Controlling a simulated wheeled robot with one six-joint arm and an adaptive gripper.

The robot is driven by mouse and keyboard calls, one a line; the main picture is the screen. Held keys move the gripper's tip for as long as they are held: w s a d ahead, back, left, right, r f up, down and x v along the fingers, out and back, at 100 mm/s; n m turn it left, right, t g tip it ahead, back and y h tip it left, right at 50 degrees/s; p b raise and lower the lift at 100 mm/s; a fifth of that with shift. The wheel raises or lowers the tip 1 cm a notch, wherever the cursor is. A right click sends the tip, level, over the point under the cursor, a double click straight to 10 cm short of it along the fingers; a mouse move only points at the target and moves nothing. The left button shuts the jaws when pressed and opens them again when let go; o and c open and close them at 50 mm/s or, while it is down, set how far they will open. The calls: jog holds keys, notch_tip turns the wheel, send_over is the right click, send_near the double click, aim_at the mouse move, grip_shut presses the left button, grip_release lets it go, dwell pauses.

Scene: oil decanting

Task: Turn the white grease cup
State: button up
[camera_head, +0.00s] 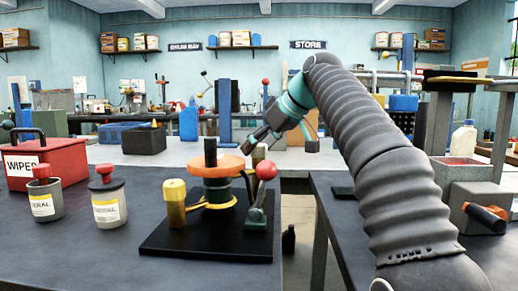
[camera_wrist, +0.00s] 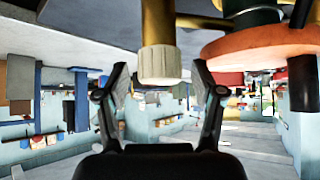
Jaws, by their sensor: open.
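The white grease cup (camera_wrist: 158,66) is a ribbed pale cap on a brass stem, seen in the wrist view, which looks upside down. It lies between my gripper's (camera_wrist: 162,78) two spread fingers, with a visible gap on each side. In the head view my gripper (camera_head: 281,142) is open behind and right of the orange disc (camera_head: 217,165). A pale brass-coloured post (camera_head: 259,153) stands there behind the red ball knob (camera_head: 266,170); I cannot tell for sure that it is the same cup. The orange disc also shows at right in the wrist view (camera_wrist: 265,47).
A yellow cup (camera_head: 174,198) and a green-grey lever stand on the black base plate (camera_head: 205,246). Two labelled pots (camera_head: 108,205) and a red wipes box (camera_head: 45,163) stand to the left. A gap separates this bench from the right bench.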

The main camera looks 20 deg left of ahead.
jog(key=c, duration=1.2)
jog(key=shift+o, duration=0.2)
jog(key=shift+m, duration=0.3)
jog(key=m+t+h, duration=0.1)
jog(key=m+t, duration=0.1)
jog(key=m, duration=0.1)
jog(key=shift+a+t+h, duration=0.1)
jog(key=shift+t+h, duration=0.2)
jog(key=shift+m+t+h+p, duration=0.6)
jog(key=shift+m+p, duration=0.05)
jog(key=shift+m, duration=0.55)
jog(key=shift+f, duration=0.1)
